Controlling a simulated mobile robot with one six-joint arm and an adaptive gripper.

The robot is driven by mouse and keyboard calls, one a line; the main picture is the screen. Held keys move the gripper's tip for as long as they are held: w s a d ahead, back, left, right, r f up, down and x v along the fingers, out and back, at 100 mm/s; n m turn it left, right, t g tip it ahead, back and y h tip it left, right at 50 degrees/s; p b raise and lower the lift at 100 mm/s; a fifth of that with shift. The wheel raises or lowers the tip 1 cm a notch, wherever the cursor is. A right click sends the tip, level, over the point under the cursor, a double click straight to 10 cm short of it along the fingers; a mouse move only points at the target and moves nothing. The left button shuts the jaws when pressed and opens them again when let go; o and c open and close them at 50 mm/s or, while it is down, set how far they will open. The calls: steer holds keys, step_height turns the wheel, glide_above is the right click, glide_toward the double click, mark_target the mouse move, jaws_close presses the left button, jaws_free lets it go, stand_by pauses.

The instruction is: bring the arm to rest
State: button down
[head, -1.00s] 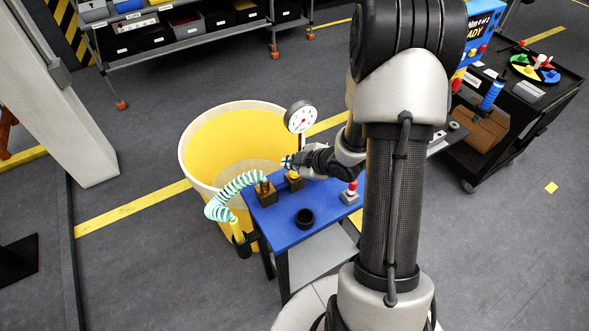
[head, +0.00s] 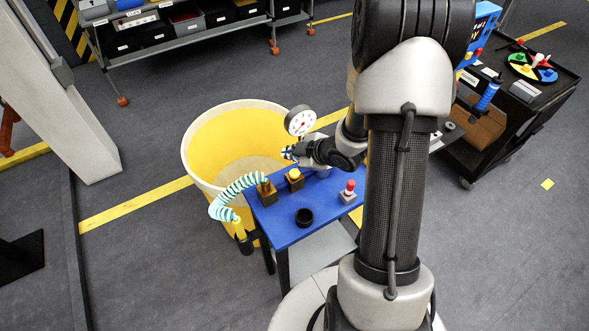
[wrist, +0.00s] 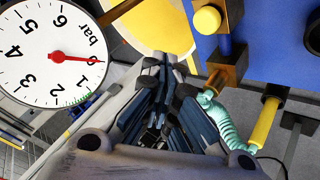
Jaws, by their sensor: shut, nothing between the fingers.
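My gripper (head: 289,153) is shut and empty. In the head view it is above the blue table (head: 290,226), near its back edge, just below the round pressure gauge (head: 300,121). In the wrist view the gripper (wrist: 168,66) shows its closed fingers, with the gauge (wrist: 50,52) large at the left, its red needle near 0 bar. My arm hides part of the table's right side.
On the table are a yellow-topped block (head: 295,179), a red button (head: 348,190) and a black ring (head: 304,217). A coiled teal hose (head: 232,190) hangs at its left. A large yellow bin (head: 190,150) stands behind. A black cart (head: 540,105) is at right. Floor at left is open.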

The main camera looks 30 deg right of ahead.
stand_by(0.4)
steer(key=s+r+m+g+h+b, duration=0.1)
steer(key=s+r+m+h+b, duration=0.4)
steer(key=r, duration=0.7)
steer(key=s+a+r+m+g+y+b, duration=0.1)
steer(key=s+a+m, duration=0.2)
steer(key=s+a, duration=0.3)
steer(key=s+a+r+m+g+y+b, duration=0.1)
steer(key=s+a, duration=0.6)
steer(key=s, duration=0.7)
steer(key=r+m+g+b, duration=0.1)
steer(key=m, duration=0.1)
steer(key=shift+s+a+m+y, duration=0.15)
steer(key=shift+m+y, duration=0.25)
